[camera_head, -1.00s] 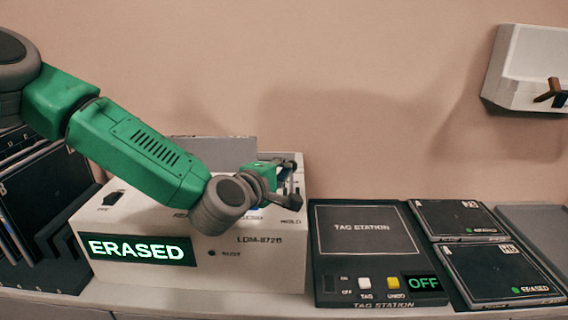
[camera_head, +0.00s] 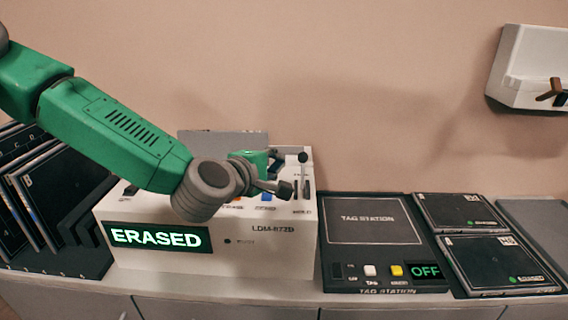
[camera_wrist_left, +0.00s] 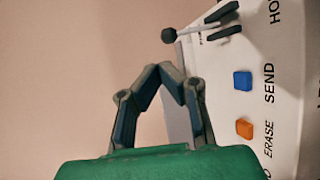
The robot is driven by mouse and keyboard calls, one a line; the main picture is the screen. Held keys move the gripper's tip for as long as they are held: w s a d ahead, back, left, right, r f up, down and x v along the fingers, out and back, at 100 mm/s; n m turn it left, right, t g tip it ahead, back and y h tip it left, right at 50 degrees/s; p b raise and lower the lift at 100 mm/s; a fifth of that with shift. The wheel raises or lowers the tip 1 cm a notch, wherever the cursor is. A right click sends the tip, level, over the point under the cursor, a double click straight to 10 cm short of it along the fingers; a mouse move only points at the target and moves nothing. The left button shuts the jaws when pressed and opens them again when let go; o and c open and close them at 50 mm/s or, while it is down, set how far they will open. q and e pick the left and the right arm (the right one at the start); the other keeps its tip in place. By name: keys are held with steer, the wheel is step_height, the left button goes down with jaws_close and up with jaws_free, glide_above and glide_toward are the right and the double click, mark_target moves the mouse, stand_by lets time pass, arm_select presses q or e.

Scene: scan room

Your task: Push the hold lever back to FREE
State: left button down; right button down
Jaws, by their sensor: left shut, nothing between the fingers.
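The hold lever (camera_head: 303,158) is a thin rod with a black ball knob, standing at the right end of the white machine's top (camera_head: 262,262), by the HOLD label. In the left wrist view the lever (camera_wrist_left: 190,33) rises from a dark slot near the cut-off "HO" lettering. My left gripper (camera_head: 284,184) is shut and empty, just left of the lever in the head view. In the left wrist view its fingertips (camera_wrist_left: 166,70) meet near the knob, with a small gap showing. The FREE marking is not readable. My right gripper is not in view.
Blue SEND (camera_wrist_left: 243,80) and orange ERASE (camera_wrist_left: 244,128) buttons sit beside the lever. The machine's display (camera_head: 157,237) reads ERASED. A tag station (camera_head: 372,257) reading OFF and black cassettes (camera_head: 500,264) lie to the right. A rack of panels (camera_head: 50,200) stands left.

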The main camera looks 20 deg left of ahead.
arm_select(q)
steer(key=s+r, duration=0.3)
steer(key=s, duration=0.2)
steer(key=shift+a, duration=0.35)
steer(key=shift+a, duration=0.1)
steer(key=shift+s+a, duration=0.1)
steer(key=s+d+f+m+g, duration=0.1)
steer(key=s+f+m+g, duration=0.4)
steer(key=f, duration=0.7)
steer(key=s+d+f+m+g, duration=0.1)
steer(key=s+f+m+g, duration=0.15)
steer(key=s+f, duration=0.75)
steer(key=s+a+f+m+g+y, duration=0.1)
steer(key=s+a+f+m+g, duration=0.2)
steer(key=s+f, duration=0.5)
steer(key=s+a+f+m+g+y+b, duration=0.1)
steer(key=s+a+f+m+g+y, duration=0.1)
steer(key=s+a+f+m, duration=0.4)
steer(key=s+f+m+g, duration=0.1)
steer(key=s+f, duration=0.2)
steer(key=shift+s+f+g+b, duration=0.2)
steer(key=shift+f+g+b, duration=0.1)
steer(key=shift+g, duration=0.05)
